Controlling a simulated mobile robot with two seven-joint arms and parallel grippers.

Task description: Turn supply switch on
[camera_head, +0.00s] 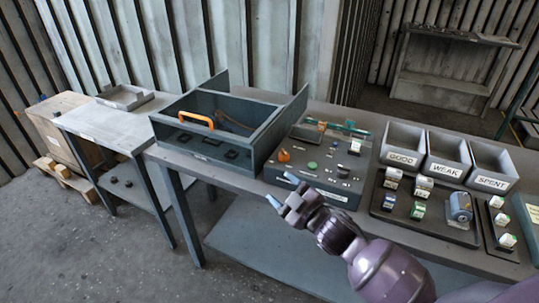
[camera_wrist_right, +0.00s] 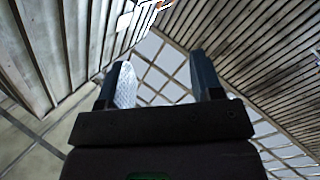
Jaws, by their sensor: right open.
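A grey control panel (camera_head: 338,192) sits on the workbench, with an orange knob (camera_head: 284,156), a green button (camera_head: 312,165) and several small dark controls on its sloped top. Its labels are too small to read, so I cannot tell which control is the supply switch. My right gripper (camera_head: 282,190) is in front of the panel's near left corner, fingers apart and empty. In the right wrist view its open jaws (camera_wrist_right: 163,82) point toward walls and ceiling beams, with nothing between them. My left gripper is out of view.
Left of the panel stands a dark housing box with an orange handle (camera_head: 196,118). To the right are bins marked GOOD (camera_head: 403,158), WEAK (camera_head: 446,170) and SPENT (camera_head: 492,182), and a tray (camera_head: 430,227) of small parts. Open floor lies in front at left.

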